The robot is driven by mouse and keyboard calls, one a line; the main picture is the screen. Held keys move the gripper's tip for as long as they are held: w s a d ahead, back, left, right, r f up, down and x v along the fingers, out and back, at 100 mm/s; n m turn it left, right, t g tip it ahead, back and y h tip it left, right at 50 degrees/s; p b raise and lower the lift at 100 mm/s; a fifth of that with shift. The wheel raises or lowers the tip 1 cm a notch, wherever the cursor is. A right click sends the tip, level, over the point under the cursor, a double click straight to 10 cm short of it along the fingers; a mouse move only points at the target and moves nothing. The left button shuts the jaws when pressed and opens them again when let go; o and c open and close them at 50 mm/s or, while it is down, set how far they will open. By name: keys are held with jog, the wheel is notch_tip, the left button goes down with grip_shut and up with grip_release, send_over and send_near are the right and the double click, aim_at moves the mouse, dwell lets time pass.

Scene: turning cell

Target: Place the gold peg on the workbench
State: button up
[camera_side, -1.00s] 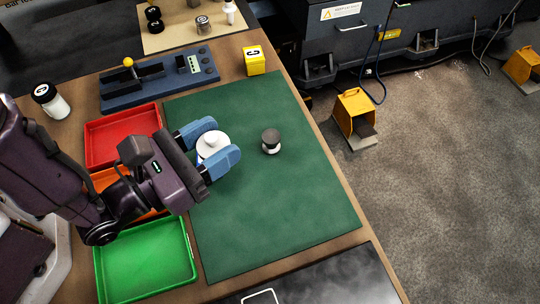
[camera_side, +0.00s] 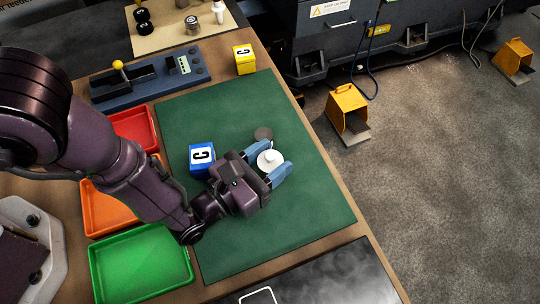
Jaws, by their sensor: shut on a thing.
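No gold peg can be made out in the side view. My gripper (camera_side: 276,160) is over the green mat (camera_side: 300,215) on the workbench (camera_side: 345,231), its blue fingers shut on a white round piece with a small knob on top (camera_side: 268,161). I cannot tell whether this piece touches the mat. A dark grey round-topped piece (camera_side: 263,133) stands just behind the held piece, close to one finger; its lower part is partly hidden. A blue block with a white C label (camera_side: 202,159) sits on the mat left of my gripper.
Red (camera_side: 134,116), orange (camera_side: 97,226) and green (camera_side: 140,263) trays line the mat's left side, partly under my arm. A yellow C block (camera_side: 244,60) and a blue fixture (camera_side: 150,83) stand behind. The mat's right and front are clear.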

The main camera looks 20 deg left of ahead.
jog(key=o, duration=0.8)
jog(key=shift+f, duration=0.1)
jog(key=shift+c, duration=0.2)
